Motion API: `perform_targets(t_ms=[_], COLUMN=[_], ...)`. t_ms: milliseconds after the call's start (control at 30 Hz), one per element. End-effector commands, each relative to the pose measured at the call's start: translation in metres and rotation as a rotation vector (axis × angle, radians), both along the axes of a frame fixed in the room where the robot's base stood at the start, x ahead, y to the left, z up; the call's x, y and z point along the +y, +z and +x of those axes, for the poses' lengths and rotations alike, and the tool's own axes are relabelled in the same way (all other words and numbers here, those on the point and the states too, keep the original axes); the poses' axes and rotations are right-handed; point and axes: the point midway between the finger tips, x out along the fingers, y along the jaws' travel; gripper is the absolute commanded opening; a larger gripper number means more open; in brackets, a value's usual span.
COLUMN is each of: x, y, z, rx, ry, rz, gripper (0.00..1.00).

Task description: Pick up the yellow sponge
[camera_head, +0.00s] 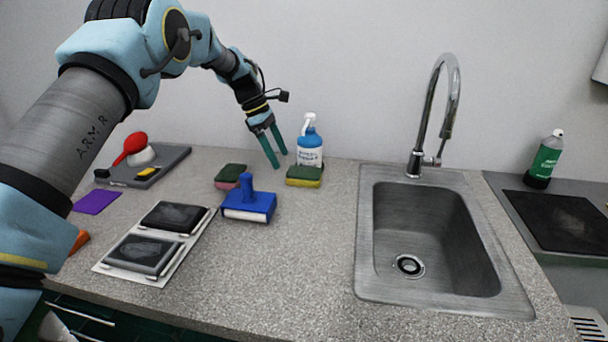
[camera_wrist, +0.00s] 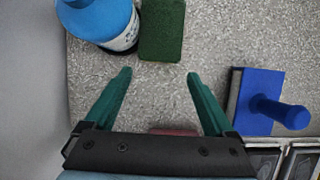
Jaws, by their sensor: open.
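The yellow sponge (camera_head: 304,179) has a dark green top and lies flat on the counter, just in front of the blue and white spray bottle. In the wrist view its green top (camera_wrist: 162,30) shows at the upper middle, ahead of the fingertips. My gripper (camera_head: 281,160) is open and empty, above the counter to the left of the yellow sponge. In the wrist view my gripper's two green fingers (camera_wrist: 159,75) are spread apart, with bare counter between them. A second sponge, pink with a green top (camera_head: 229,178), lies left of my gripper; its pink edge (camera_wrist: 172,132) is mostly hidden in the wrist view.
The spray bottle (camera_head: 310,145) stands close behind the yellow sponge. A blue brush-like tool (camera_head: 248,207) with an upright handle stands front left. A double scale-like tray (camera_head: 122,267) lies further left. The sink (camera_head: 366,240) is on the right. The counter between is clear.

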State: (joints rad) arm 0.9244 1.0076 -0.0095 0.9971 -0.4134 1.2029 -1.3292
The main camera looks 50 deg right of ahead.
Motion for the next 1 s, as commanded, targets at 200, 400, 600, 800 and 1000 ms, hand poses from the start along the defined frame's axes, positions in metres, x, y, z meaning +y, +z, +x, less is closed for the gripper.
perform_targets(t_ms=[200,400,600,800,1000], x=[-0.004,-0.013,-0.016,-0.016,-0.016], y=[-0.011,-0.036,-0.051,-0.052,-0.052], z=[-0.006,-0.019,-0.023,-0.023,-0.023], rx=[0.000,0.000,-0.002,-0.002,-0.003], ry=[-0.002,-0.001,0.000,0.000,0.000], rz=[0.000,0.000,-0.003,-0.003,-0.002], gripper=[0.89,0.89,0.89,0.88,0.65])
